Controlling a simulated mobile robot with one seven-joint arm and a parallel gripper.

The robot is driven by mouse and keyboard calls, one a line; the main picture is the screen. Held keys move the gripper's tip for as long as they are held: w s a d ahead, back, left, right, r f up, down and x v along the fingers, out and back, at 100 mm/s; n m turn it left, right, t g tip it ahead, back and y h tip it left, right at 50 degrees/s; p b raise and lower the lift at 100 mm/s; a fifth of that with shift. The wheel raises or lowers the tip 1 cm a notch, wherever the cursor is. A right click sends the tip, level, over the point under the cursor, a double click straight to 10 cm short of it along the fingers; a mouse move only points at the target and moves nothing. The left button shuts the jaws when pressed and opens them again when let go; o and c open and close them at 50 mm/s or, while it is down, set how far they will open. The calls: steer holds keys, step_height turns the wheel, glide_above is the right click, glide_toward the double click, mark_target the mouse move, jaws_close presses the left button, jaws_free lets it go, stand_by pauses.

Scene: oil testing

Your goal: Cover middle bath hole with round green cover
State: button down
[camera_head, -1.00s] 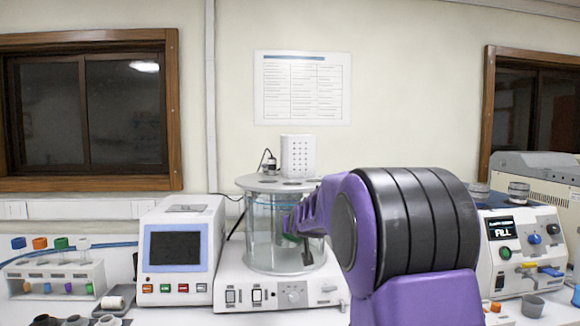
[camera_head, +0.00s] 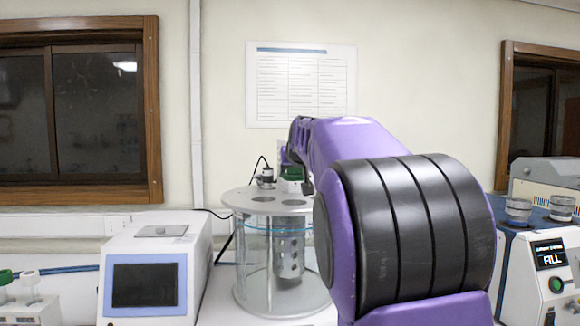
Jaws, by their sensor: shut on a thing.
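The clear glass bath (camera_head: 252,262) stands left of centre, with a round grey lid (camera_head: 232,201) on top. Dark holes show in the lid, one near its middle (camera_head: 263,199) and one to the right (camera_head: 294,202). The round green cover (camera_head: 292,173) is small and partly hidden behind my arm. My gripper (camera_head: 300,180) is shut on it, and it appears above the right rear part of the lid. My purple arm hides the fingertips and the lid's right edge. I cannot tell the exact gap between cover and lid.
A white box with a dark screen (camera_head: 145,284) stands left of the bath. A small dark-and-white fitting (camera_head: 265,175) with a cable rises at the lid's rear. A perforated metal cylinder (camera_head: 290,255) hangs inside the bath. A white machine (camera_head: 545,270) stands far right.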

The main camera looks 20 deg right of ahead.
steer(key=shift+w, duration=0.2)
steer(key=shift+f+b, duration=2.5)
steer(key=shift+f, duration=0.3)
steer(key=shift+s+f+b, duration=0.1)
steer(key=shift+f+b, duration=0.25)
steer(key=shift+f, duration=0.1)
steer(key=c, duration=0.7)
jaws_free()
steer(key=shift+r, duration=0.1)
steer(key=shift+o, duration=0.2)
steer(key=shift+s, duration=0.1)
steer(key=v, duration=1)
steer(key=shift+s+r+b, duration=0.2)
steer(key=shift+s+b, duration=0.15)
steer(key=shift+b, duration=0.1)
steer(key=shift+a, duration=0.1)
